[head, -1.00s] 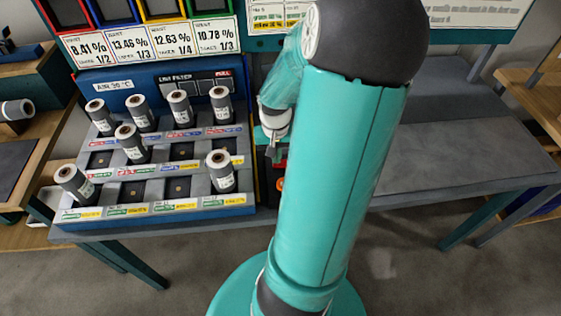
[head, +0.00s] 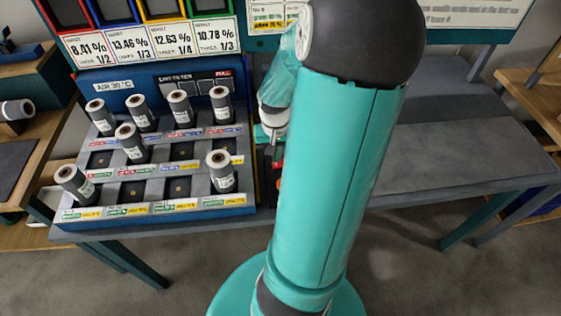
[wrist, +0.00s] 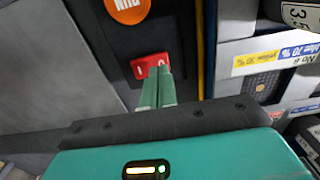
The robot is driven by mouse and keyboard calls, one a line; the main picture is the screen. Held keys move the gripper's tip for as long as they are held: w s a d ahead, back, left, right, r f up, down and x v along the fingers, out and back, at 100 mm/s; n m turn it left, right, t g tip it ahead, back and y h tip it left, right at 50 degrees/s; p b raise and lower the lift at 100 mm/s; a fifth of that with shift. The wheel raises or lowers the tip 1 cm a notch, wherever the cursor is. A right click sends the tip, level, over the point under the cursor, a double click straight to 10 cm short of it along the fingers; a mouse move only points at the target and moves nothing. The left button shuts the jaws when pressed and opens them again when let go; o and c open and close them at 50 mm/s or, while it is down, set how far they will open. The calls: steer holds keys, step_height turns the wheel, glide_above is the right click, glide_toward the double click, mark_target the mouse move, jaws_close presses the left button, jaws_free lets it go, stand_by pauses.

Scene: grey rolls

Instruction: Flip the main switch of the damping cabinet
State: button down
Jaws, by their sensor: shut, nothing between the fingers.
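The main switch (wrist: 150,64) is a red rocker with white marks, set in a dark panel (wrist: 172,28) of what looks like the damping cabinet. My gripper (wrist: 158,72) is shut and empty, its green fingertips overlapping the lower right part of the rocker in the wrist view. I cannot tell whether they touch it or which way the rocker is tipped. In the head view, my gripper (head: 275,148) is small and partly hidden beside my arm, just right of the rack. Most of the cabinet there is behind my arm.
An orange round label (wrist: 127,8) sits beside the switch. A blue-edged rack (head: 150,212) holding several grey rolls stands close to the left of my gripper. The grey table (head: 450,155) is clear to the right of my arm.

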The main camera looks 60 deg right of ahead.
mark_target(276, 164)
step_height(276, 164, up, 6)
steer(key=shift+f, duration=0.2)
stand_by(0.4)
stand_by(0.5)
